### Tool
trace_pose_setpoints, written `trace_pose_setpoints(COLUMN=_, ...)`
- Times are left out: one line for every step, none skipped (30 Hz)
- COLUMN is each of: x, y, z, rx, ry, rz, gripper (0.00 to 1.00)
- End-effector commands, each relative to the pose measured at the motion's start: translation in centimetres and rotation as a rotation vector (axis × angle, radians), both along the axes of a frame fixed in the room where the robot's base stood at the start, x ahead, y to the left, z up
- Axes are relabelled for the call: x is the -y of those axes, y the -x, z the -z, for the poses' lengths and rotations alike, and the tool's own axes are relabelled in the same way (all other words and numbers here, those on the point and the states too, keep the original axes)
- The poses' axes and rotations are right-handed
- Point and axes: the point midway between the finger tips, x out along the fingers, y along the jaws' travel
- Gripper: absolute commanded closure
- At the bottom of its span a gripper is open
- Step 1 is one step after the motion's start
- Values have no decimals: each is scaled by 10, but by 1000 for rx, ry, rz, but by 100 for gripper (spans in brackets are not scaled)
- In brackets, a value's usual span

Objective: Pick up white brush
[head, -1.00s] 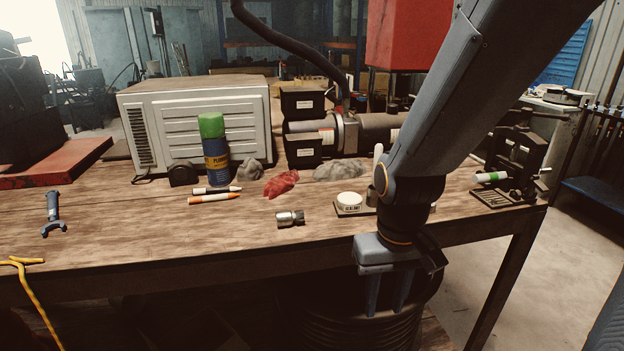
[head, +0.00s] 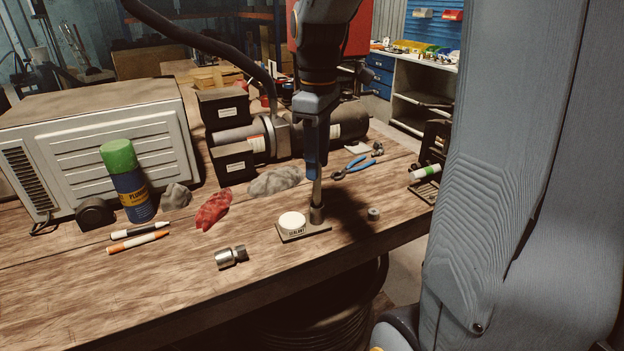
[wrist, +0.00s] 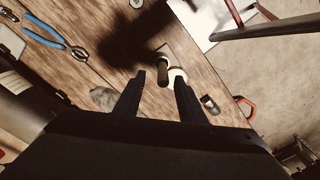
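A slim pale upright thing (head: 317,191), likely the brush, stands in a small grey cup (head: 317,214) on a flat plate next to the white sealant tin (head: 292,222). My gripper (head: 313,172) points down right above it, fingers at its upper part. In the wrist view my gripper (wrist: 160,77) has its two fingers apart, with a dark upright cylinder (wrist: 163,71) showing between the tips, nearer the right one. I cannot make out white on it there. The tin (wrist: 178,74) is partly hidden behind the right finger.
A grey rag (head: 275,181) and red rag (head: 213,208) lie left of the plate. Blue pliers (head: 356,168) and a small grey ring (head: 374,213) lie right. A metal fitting (head: 231,257) sits in front.

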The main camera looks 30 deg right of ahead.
Motion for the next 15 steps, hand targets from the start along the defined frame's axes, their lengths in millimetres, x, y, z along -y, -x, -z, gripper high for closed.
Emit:
trace_pose_setpoints(x=1, y=0, z=1, rx=-1, ry=0, rz=2, gripper=63)
trace_pose_setpoints(x=2, y=1, z=3, rx=-2, ry=-1, rz=4, gripper=63)
trace_pose_setpoints(x=3, y=1, z=6, rx=-3, ry=0, rz=7, gripper=63)
trace_pose_setpoints(x=4, y=2, z=9, rx=-3, ry=-1, rz=9, gripper=63)
trace_pose_setpoints(x=5, y=2, z=12, rx=-3, ry=-1, rz=12, gripper=63)
trace_pose_setpoints(x=6, y=3, z=17, rx=-5, ry=-1, rz=15, gripper=63)
trace_pose_setpoints(x=7, y=3, z=20, rx=-3, ry=-1, rz=17, gripper=63)
trace_pose_setpoints(x=8, y=3, z=23, rx=-3, ry=-1, rz=20, gripper=63)
trace_pose_setpoints(x=8, y=4, z=26, rx=-3, ry=-1, rz=21, gripper=63)
trace_pose_setpoints(x=9, y=4, z=29, rx=-3, ry=-1, rz=23, gripper=63)
trace_pose_setpoints(x=9, y=5, z=32, rx=-3, ry=-1, rz=23, gripper=63)
trace_pose_setpoints(x=8, y=6, z=36, rx=-5, ry=-1, rz=24, gripper=63)
trace_pose_setpoints(x=7, y=7, z=39, rx=-5, ry=-1, rz=24, gripper=63)
trace_pose_setpoints(x=7, y=9, z=43, rx=-5, ry=-1, rz=24, gripper=63)
trace_pose_setpoints(x=6, y=10, z=50, rx=-6, ry=-2, rz=24, gripper=63)
